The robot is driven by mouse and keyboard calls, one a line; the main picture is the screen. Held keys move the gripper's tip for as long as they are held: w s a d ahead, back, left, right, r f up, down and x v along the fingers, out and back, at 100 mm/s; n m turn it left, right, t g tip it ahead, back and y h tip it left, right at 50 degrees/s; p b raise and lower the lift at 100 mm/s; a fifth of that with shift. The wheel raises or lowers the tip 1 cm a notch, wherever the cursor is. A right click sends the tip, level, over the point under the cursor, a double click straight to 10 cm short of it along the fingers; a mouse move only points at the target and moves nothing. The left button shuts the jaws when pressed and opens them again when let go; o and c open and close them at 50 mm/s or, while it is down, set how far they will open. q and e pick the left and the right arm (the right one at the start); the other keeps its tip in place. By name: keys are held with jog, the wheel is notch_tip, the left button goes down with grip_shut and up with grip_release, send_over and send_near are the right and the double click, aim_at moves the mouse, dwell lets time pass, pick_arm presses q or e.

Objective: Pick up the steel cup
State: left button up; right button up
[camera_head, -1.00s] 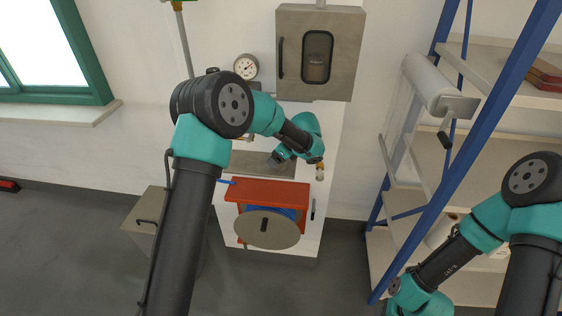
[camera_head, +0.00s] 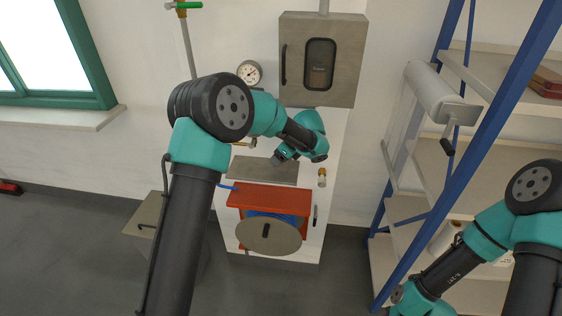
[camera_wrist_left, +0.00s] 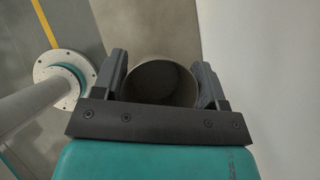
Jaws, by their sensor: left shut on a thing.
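In the left wrist view, the steel cup (camera_wrist_left: 160,84) shows as a round, dull grey-brown open vessel with its mouth toward the camera. My left gripper (camera_wrist_left: 160,72) is shut on it, with one dark finger on each side of the cup. In the head view, the end of my left arm reaches in front of the white stand, and I cannot make out the cup there. What lies under the cup is hidden. My right arm shows at the lower right of the head view, with its gripper out of view.
A grey wall cabinet (camera_head: 322,60) and a gauge (camera_head: 249,73) are above the white stand. An orange-red housing (camera_head: 270,198) with a round disc (camera_head: 268,237) is below my left arm. A blue-framed shelf (camera_head: 440,200) stands at the right. A grey box (camera_head: 150,222) is at the left.

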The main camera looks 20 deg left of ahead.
pick_arm(q)
jog(key=shift+s+r, duration=0.3)
jog(key=shift+r, duration=0.05)
jog(key=s+d, duration=0.2)
jog(key=s, duration=0.5)
jog(key=s+d+r, duration=0.1)
jog(key=s+d, duration=0.1)
jog(key=s, duration=0.5)
jog(key=shift+s+d+r, duration=0.2)
jog(key=shift+s+d, duration=0.05)
jog(key=shift+s, duration=0.15)
